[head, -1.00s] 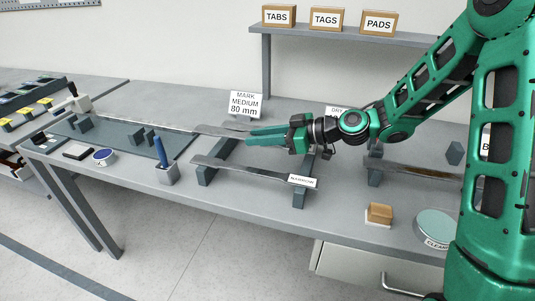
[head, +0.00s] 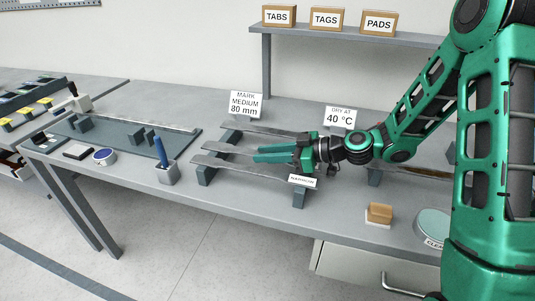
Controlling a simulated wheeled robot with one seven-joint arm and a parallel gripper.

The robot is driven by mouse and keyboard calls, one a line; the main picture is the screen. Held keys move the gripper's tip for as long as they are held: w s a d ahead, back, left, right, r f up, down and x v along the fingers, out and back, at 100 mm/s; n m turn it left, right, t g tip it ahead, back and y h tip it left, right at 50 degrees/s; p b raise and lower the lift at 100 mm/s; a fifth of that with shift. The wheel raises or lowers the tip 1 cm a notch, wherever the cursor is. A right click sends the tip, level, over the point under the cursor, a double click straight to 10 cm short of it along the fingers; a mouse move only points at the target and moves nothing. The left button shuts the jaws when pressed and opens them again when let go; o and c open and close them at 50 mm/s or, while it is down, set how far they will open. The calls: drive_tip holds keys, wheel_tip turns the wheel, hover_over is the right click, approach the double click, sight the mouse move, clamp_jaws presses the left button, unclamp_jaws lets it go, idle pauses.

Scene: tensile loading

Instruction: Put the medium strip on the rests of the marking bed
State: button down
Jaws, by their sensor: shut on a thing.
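The marking bed (head: 118,147) is a dark slate plate at the left of the bench, with small upright rests (head: 138,135) on it. Its rests hold no strip. Several metal strips lie at a dark rack right of the bed: a back strip (head: 262,131), a middle strip (head: 222,150) and a front strip (head: 232,169) near a "NARROW" label. My gripper (head: 258,154) is shut on the middle strip, over the rack. Its fingers hide part of that strip. I cannot tell whether it is clear of the rack, and its size label is not visible.
A blue pen in a grey holder (head: 167,174) stands between bed and rack. A "MARK MEDIUM 80 mm" card (head: 245,104) stands behind. A wooden block (head: 379,213) lies at front right.

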drive_tip(key=c, duration=1.5)
unclamp_jaws()
drive_tip(key=shift+f, duration=0.1)
